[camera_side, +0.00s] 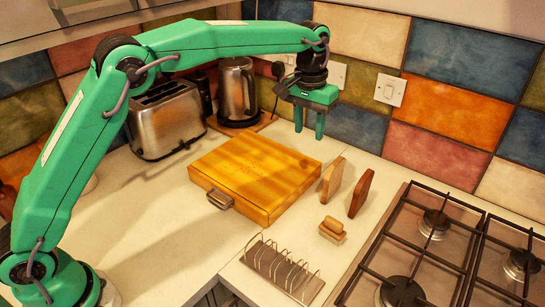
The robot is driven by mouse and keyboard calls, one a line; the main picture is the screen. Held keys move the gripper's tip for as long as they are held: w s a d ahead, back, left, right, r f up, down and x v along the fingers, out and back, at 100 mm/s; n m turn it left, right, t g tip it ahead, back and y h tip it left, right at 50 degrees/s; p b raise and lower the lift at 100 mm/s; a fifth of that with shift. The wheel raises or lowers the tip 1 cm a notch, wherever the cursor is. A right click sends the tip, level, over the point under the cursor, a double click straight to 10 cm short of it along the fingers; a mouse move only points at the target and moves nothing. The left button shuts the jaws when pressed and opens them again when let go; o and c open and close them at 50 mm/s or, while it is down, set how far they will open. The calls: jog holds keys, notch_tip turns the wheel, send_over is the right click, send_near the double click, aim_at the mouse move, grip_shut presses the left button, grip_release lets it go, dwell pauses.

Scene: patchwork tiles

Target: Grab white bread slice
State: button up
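A pale, light-crusted bread slice (332,180) stands on edge on the counter, just right of the wooden board. It looks like the white slice. A darker brown slice (361,193) stands on edge to its right, with a narrow gap between them. My gripper (309,128) hangs in the air, above and to the left of the pale slice in the picture, pointing down. Its two green fingers are apart with nothing between them.
A thick wooden board (255,165) with a metal handle lies left of the slices. Small tan pieces (332,229) and a wire rack (283,270) are in front. A hob (440,250) is at right. A toaster (167,120) and kettle (237,92) stand behind. Counter at front left is clear.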

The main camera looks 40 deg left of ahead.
jog(key=g, duration=0.1)
send_over(328, 175)
jog(key=f, duration=0.8)
jog(key=shift+w+f, duration=0.2)
jog(key=shift+w, duration=0.05)
jog(key=shift+s+f, duration=0.15)
jog(key=shift+f, duration=1.8)
jog(key=shift+s+f, duration=0.15)
jog(key=shift+f, duration=1.8)
jog(key=c, duration=0.7)
